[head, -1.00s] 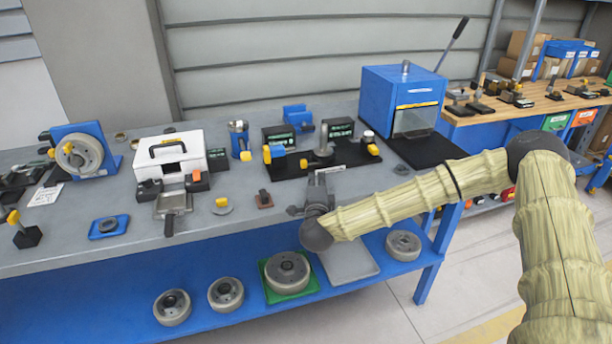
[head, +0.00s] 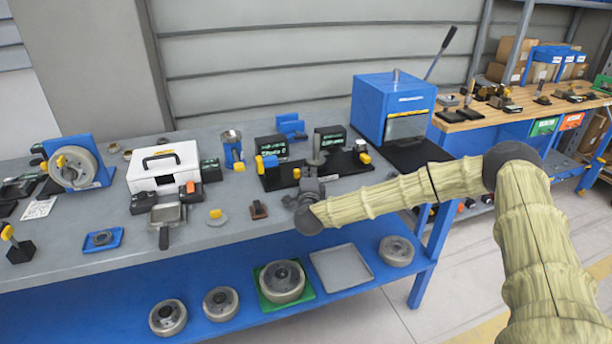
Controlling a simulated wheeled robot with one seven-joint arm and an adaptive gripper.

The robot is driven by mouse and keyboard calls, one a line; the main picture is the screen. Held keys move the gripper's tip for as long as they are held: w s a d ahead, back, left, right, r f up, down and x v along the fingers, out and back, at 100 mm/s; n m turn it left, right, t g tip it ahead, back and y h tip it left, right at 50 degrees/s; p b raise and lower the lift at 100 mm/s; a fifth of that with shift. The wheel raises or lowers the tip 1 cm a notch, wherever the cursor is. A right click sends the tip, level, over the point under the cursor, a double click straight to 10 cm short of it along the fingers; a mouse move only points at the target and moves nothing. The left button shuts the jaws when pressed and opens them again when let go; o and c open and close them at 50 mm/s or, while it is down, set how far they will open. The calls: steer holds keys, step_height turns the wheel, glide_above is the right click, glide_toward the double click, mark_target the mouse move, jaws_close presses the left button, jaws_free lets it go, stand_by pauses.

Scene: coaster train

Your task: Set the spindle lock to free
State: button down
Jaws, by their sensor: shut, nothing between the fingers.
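No label I can read marks the spindle lock. A black board (head: 280,180) near the bench's right half carries dark units, a grey upright post (head: 317,152) and yellow-tipped parts at its left (head: 270,161) and right (head: 365,158).
A white case (head: 160,172), a grey pan (head: 167,215) and a blue tray (head: 88,244) sit to the left. A blue press (head: 395,105) stands to the right behind my arm. Several wheels (head: 283,282) lie on the blue lower shelf (head: 80,306).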

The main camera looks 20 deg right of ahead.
mark_target(300, 173)
steer(key=shift+a, duration=0.1)
steer(key=shift+a+b, duration=0.7)
steer(key=shift+a, duration=0.7)
steer(key=shift+s, duration=0.1)
